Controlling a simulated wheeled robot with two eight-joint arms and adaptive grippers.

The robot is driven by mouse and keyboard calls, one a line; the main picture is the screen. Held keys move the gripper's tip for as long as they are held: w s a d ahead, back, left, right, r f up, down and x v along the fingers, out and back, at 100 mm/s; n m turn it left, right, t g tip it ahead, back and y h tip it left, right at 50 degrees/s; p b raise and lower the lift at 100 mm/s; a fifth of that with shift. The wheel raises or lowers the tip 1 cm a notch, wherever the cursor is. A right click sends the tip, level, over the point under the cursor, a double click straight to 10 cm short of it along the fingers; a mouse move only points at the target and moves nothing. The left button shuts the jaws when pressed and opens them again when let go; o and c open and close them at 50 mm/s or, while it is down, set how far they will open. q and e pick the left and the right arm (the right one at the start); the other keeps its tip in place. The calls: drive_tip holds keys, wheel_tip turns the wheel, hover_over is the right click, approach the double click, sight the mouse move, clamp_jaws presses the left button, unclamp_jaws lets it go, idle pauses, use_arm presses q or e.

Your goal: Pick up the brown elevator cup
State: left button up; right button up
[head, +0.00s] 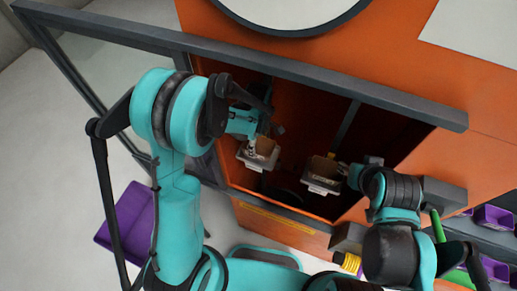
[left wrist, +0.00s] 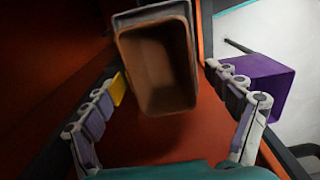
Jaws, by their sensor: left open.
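The brown elevator cup (left wrist: 157,70) is an open-topped rectangular cup in the left wrist view, ahead of my left gripper. In the head view a pale-rimmed cup (head: 262,160), apparently the same one, is inside the orange housing, partly covered by my gripper. My left gripper (left wrist: 164,80) is open, with one finger on each side of the cup's line. No contact with the cup shows. My right gripper (head: 352,172) is beside the right edge of a second cup (head: 321,184). Whether it touches that cup or is shut is unclear.
The orange housing (head: 400,60) has a dark grey frame bar (head: 330,74) across its opening. An open glazed door (head: 100,65) stands on the left. A purple bin (head: 127,217) is on the floor at left. Shelves with purple bins (head: 492,217) are at right.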

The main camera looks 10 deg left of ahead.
use_arm(q)
drive_tip(key=shift+s+f, duration=0.15)
drive_tip(key=c, duration=2)
drive_tip(key=shift+r, duration=0.2)
